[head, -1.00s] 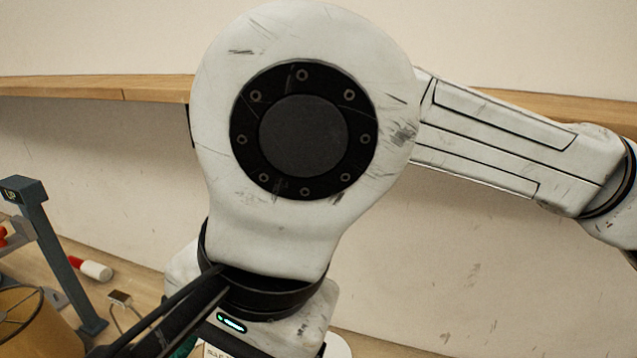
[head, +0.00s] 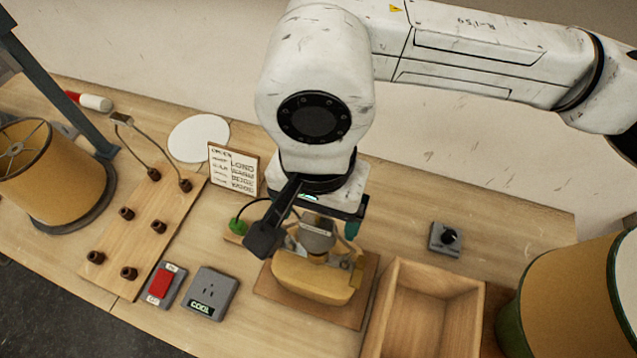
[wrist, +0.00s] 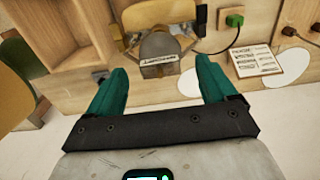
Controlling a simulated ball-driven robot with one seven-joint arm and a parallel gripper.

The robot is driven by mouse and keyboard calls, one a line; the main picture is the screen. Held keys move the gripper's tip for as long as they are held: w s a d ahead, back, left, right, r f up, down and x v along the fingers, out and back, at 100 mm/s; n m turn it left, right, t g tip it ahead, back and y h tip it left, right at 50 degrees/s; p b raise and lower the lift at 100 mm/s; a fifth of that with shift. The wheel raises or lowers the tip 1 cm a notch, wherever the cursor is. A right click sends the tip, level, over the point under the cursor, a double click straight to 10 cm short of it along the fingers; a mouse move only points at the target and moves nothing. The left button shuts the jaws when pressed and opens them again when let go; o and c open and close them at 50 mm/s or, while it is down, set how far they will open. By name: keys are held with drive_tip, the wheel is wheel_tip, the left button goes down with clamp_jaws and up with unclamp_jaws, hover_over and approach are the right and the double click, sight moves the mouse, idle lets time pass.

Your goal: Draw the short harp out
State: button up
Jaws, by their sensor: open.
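A lamp body (head: 312,280) of yellowish wood lies or stands on a wooden board in the head view, below my gripper. Its grey labelled socket (head: 317,236) shows at the top, also in the wrist view (wrist: 160,50). Thin metal parts flank the socket; I cannot tell whether they are a harp. A wire harp (head: 140,145) stands with its feet in two brown holes of the peg board (head: 120,245) at the left; its length is not readable. My gripper (wrist: 162,70) is open and empty, its teal fingers around the socket's line of sight. One finger shows in the head view (head: 352,229).
An order card (head: 234,168) reads LONG, WARM, BEIGE, WOOD. A green plug (head: 238,227) is left of the lamp. A red switch (head: 162,284), a COOL box (head: 209,293) and a knob box (head: 445,238) lie around. A wooden tray (head: 425,310) and lampshades (head: 50,170) flank the table.

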drive_tip(key=shift+f, duration=0.75)
drive_tip(key=shift+c, duration=0.2)
drive_tip(key=c, duration=1.2)
drive_tip(key=shift+c, duration=0.2)
drive_tip(key=shift+r, duration=0.45)
drive_tip(key=shift+c, duration=0.5)
drive_tip(key=shift+r, duration=0.3)
drive_tip(key=shift+r+p, duration=0.65)
drive_tip(key=shift+r, duration=2.25)
